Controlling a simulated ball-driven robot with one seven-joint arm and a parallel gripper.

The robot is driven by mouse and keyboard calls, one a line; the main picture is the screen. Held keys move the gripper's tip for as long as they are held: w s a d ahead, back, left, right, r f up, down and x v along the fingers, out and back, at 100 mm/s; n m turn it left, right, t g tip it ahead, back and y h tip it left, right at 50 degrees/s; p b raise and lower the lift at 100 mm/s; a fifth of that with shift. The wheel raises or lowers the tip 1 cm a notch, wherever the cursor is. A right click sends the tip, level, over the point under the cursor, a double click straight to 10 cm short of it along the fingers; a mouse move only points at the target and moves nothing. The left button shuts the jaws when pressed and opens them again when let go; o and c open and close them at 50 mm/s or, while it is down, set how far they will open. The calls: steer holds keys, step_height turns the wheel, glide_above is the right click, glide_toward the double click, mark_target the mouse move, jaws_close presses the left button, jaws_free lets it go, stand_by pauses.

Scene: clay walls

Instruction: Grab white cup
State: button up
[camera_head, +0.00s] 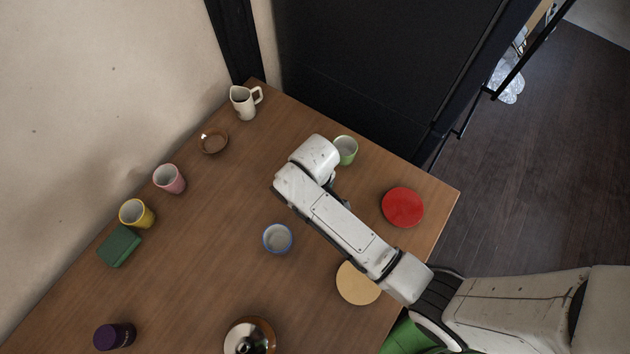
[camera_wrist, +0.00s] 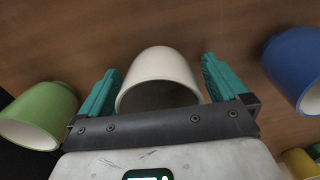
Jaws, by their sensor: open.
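The white cup (camera_wrist: 160,66) shows in the wrist view, between the two teal fingers of my gripper (camera_wrist: 160,72). The gripper is open, one finger on each side of the cup, with a narrow gap visible on both sides. The cup's rim faces the gripper's base, and its lower edge is partly covered by the dark gripper bar. In the head view my arm hides the white cup and the gripper fingers.
A green cup (camera_head: 346,150) and a blue cup (camera_head: 277,239) stand on either side of my arm on the wooden table (camera_head: 200,260).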

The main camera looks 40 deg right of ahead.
steer(key=shift+c, duration=0.5)
steer(key=c, duration=1)
